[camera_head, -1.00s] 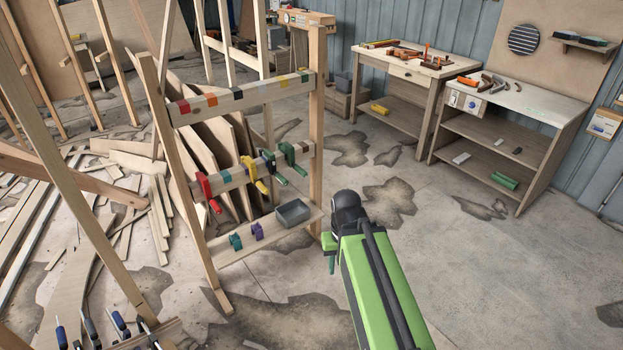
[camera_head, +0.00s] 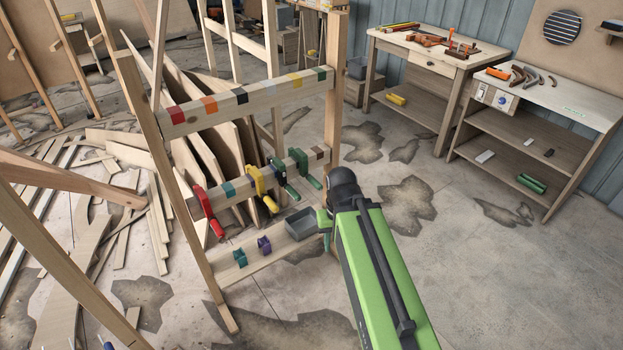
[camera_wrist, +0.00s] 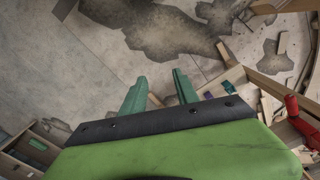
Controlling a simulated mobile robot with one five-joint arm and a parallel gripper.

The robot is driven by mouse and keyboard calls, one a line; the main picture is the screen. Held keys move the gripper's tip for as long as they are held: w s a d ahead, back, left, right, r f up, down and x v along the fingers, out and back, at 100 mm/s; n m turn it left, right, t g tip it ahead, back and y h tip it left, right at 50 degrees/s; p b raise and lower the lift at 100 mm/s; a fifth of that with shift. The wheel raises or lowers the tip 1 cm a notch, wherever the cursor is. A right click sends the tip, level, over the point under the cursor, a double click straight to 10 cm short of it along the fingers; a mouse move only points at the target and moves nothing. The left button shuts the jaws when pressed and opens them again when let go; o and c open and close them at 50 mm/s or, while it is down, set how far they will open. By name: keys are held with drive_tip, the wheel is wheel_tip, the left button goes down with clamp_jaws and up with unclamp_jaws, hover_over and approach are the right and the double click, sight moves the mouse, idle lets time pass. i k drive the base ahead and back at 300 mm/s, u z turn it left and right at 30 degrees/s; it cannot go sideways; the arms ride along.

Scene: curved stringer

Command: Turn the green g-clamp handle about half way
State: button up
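Two green g-clamps hang on the middle rail of the wooden rack in the head view. One (camera_head: 279,172) is beside the yellow clamp; the other (camera_head: 301,164) is further right. Their green handles point down toward the front right. My gripper (camera_head: 325,229) is low, in front of and right of these clamps, and apart from them. In the wrist view my gripper (camera_wrist: 159,84) has its two teal fingers spread with nothing between them. I cannot make out the green clamps in the wrist view.
A red clamp (camera_head: 204,203) and a yellow clamp (camera_head: 256,181) share the rail. The lower shelf holds a grey bin (camera_head: 301,224), a teal clamp (camera_head: 240,258) and a purple clamp (camera_head: 264,246). Workbenches (camera_head: 433,65) stand at the back right. Floor right of the rack is clear.

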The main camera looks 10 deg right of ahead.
sight(315, 184)
drive_tip(key=z, duration=0.45)
drive_tip(key=k, duration=1.05)
drive_tip(key=u, duration=0.7)
drive_tip(key=i, duration=1.6)
drive_tip(key=u, duration=0.75)
